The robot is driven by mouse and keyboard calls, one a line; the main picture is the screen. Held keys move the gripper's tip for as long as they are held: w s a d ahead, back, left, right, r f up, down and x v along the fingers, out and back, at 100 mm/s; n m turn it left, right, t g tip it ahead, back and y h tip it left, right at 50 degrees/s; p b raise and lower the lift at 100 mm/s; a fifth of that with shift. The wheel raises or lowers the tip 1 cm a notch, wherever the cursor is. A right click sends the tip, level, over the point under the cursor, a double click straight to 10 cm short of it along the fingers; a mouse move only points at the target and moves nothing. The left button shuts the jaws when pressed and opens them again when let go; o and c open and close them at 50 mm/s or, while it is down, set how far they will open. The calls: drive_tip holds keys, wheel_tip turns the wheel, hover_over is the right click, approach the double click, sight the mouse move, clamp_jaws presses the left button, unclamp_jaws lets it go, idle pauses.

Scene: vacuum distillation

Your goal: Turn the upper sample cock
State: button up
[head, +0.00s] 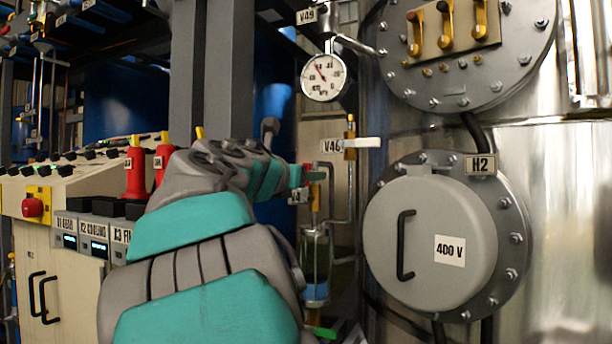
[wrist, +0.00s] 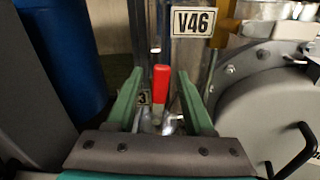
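The red handle (wrist: 161,84) of a cock stands upright between my gripper's fingers in the wrist view. It also shows in the head view (head: 314,176), just past the fingertips. My gripper (wrist: 160,75) is open, with one green finger on each side of the handle and a visible gap to each. In the head view my gripper (head: 298,176) points right at the handle, and my arm hides part of the piping. A glass sample vessel (head: 316,262) hangs below the red handle.
A V46 label (head: 332,146) and a white lever (head: 362,142) are just above the red handle. A pressure gauge (head: 323,77) hangs higher. The 400 V cover (head: 430,240) bulges out at right. A control console (head: 60,190) stands at left.

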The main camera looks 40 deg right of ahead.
drive_tip(key=v, duration=0.8)
drive_tip(key=shift+d, duration=0.1)
idle(0.6)
